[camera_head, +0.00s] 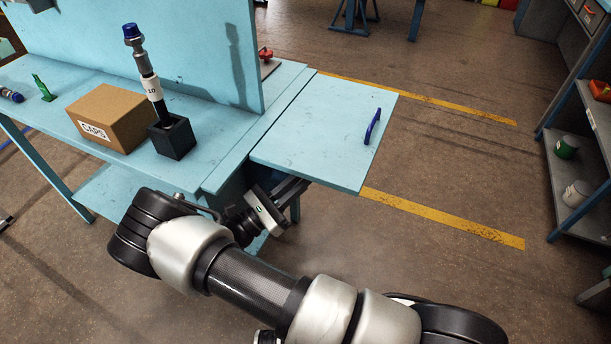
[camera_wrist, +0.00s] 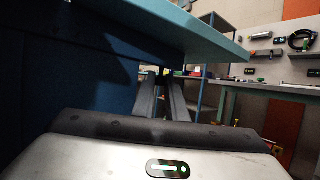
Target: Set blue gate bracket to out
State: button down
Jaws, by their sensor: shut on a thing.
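The light blue leaf (camera_head: 325,130) is level at the right end of the bench, with a dark blue handle (camera_head: 373,127) on top. My gripper (camera_head: 303,184) reaches in low at the leaf's front edge, its fingertips partly hidden under it. In the wrist view, my gripper's fingers (camera_wrist: 162,84) are close together below the leaf's underside (camera_wrist: 165,25), shut on a narrow dark piece, which seems to be the blue gate bracket. Its shape and angle are mostly hidden. A dark blue panel (camera_wrist: 65,75) fills the left of the wrist view.
Shelving (camera_head: 575,170) stands far right. The floor right of the leaf is clear.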

dwell(0.3)
jog(key=c, duration=1.8)
grip_release()
jog(key=shift+w, duration=0.1)
